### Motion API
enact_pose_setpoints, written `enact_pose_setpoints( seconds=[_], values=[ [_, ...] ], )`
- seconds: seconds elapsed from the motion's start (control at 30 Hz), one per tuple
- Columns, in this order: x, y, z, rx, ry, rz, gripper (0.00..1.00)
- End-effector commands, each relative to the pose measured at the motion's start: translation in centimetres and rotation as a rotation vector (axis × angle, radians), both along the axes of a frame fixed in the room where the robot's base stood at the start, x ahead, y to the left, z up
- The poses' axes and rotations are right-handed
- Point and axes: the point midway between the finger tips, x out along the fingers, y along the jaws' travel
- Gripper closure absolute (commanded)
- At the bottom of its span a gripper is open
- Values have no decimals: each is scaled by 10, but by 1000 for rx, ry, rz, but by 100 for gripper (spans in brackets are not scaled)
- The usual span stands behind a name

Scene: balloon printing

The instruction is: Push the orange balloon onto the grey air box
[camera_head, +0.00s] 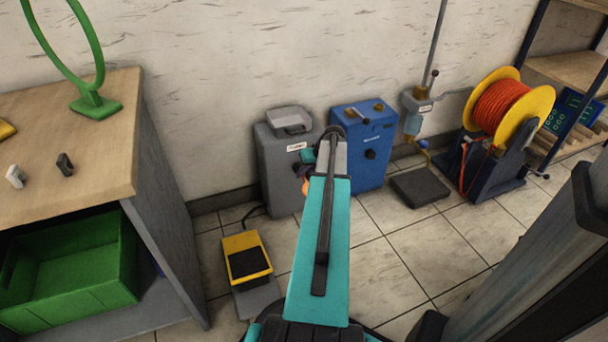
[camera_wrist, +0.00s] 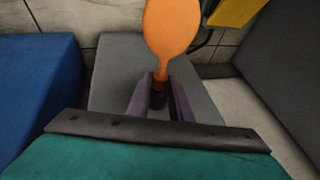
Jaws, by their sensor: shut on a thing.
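In the wrist view, the orange balloon (camera_wrist: 172,30) is limp and hangs away from my gripper (camera_wrist: 160,97). My gripper is shut on the balloon's narrow neck. Behind it in that view is a grey surface, which looks like the grey air box. In the head view, the grey air box (camera_head: 276,170) stands on the floor against the wall, with a pale label and a grey top part. My teal arm reaches to its right front side. Only a small patch of orange (camera_head: 305,186) shows beside the arm, and the gripper's fingers are mostly hidden there.
A blue box (camera_head: 372,160) stands right of the grey box. A yellow foot pedal (camera_head: 247,256) lies on the floor in front. A wooden-topped table (camera_head: 105,140) with a green crate (camera_head: 75,275) is at left. A red hose reel (camera_head: 500,108) stands at right.

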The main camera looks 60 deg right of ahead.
Motion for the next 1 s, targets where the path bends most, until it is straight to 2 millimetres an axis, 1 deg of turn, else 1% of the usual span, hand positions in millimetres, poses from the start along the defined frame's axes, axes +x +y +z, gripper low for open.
enact_pose_setpoints(
  seconds=[1.0],
  values=[
    [7, -5, 0, 0, 0, 0, 93]
  ],
)
